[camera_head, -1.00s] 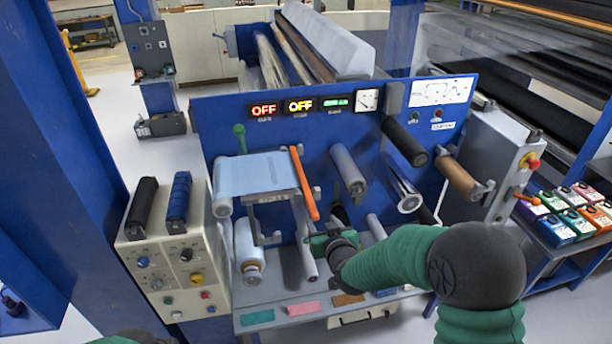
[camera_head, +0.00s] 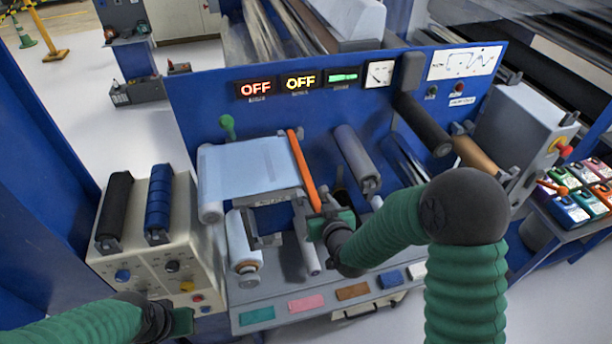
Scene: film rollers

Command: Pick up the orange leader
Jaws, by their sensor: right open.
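The orange leader (camera_head: 303,168) is a narrow orange strip that slants along the right edge of the pale film sheet on the blue machine panel. My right gripper (camera_head: 326,221) is at the lower end of the leader, its dark green jaws open. The jaws overlap the leader's lower end in the picture; I cannot tell whether they touch it. My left gripper (camera_head: 182,322) is low at the left, in front of the control box, far from the leader. Its fingers are too unclear to tell open from shut.
The pale film sheet (camera_head: 250,168) and several grey rollers (camera_head: 355,155) stand out from the panel around the leader. A control box (camera_head: 150,245) with black and blue rollers is at the left. Coloured patches (camera_head: 306,303) line the front ledge. Ink containers (camera_head: 567,208) stand at the right.

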